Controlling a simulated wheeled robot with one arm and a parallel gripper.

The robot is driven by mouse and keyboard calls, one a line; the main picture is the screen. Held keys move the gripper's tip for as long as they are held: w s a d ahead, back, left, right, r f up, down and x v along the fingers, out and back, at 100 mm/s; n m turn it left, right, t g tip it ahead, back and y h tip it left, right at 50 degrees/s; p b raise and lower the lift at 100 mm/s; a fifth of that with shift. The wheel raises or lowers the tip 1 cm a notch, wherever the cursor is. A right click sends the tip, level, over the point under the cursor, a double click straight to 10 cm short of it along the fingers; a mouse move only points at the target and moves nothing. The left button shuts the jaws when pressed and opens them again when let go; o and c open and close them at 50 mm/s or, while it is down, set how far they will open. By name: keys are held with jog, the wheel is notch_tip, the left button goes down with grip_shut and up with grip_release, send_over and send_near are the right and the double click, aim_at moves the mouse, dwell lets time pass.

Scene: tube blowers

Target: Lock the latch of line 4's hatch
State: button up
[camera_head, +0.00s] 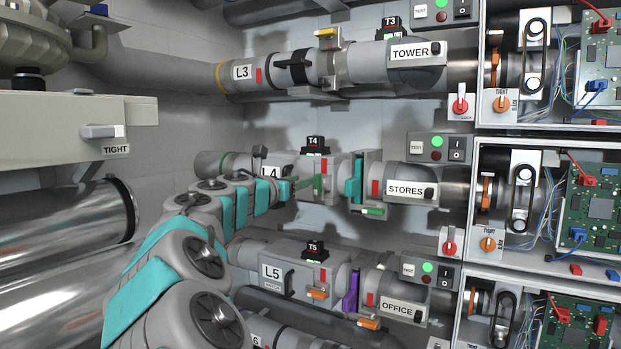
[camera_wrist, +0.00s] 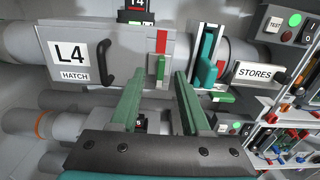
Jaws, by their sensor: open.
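Line 4's hatch (camera_wrist: 72,62) is a grey cover on the pipe with an "L4 HATCH" label and a black handle (camera_wrist: 106,62). Its green latch (camera_wrist: 160,70) stands upright near the cover's right edge, below a red stripe. The latch also shows in the head view (camera_head: 318,184). My gripper (camera_wrist: 159,78) is open, with one green finger on each side below the latch in the wrist view. Nothing is held between the fingers. I cannot tell whether the fingers touch the latch. In the head view my arm partly covers the L4 label.
Right of the hatch are a teal gate (camera_wrist: 208,62) and a second green lever (camera_wrist: 222,97), then the STORES pipe section (camera_head: 405,189). The T4 tag (camera_head: 315,146) sits above the hatch. Line 5's hatch (camera_head: 290,275) lies below, and line 3's pipe (camera_head: 280,75) runs above.

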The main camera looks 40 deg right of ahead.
aim_at(319, 188)
jog(key=x, duration=0.6)
jog(key=shift+d, duration=0.45)
jog(key=shift+f, duration=0.1)
grip_shut()
